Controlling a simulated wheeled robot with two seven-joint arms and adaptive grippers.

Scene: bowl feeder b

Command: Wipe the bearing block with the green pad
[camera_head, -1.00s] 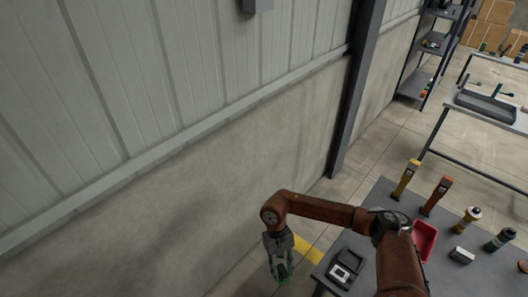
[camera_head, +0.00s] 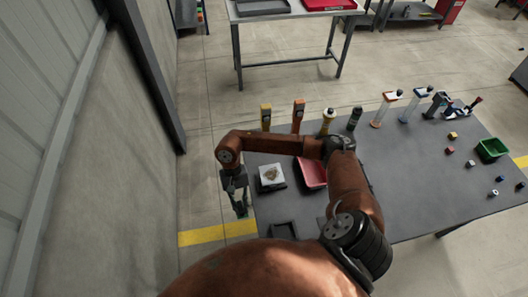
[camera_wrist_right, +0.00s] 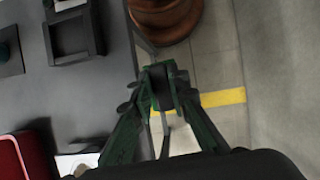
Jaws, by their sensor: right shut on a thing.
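My right gripper (camera_head: 240,208) hangs just off the left edge of the grey table, pointing down over the floor. It also shows in the right wrist view (camera_wrist_right: 166,88). Its fingers are shut on a thin piece with green edges, which appears to be the green pad (camera_wrist_right: 172,67); the fingers mostly hide it. A pale, flat-topped block with a brown patch, apparently the bearing block (camera_head: 271,176), sits near the table's left edge, apart from the gripper and to its upper right. It is partly visible in the wrist view (camera_wrist_right: 78,161). My left gripper is not in view.
A red tray (camera_head: 313,174) stands right of the block, partly behind my arm. A dark open tray (camera_head: 283,231) lies at the front left of the table (camera_head: 420,190). Several bottles line the back edge. A green bin (camera_head: 492,149) and small parts are at the right.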

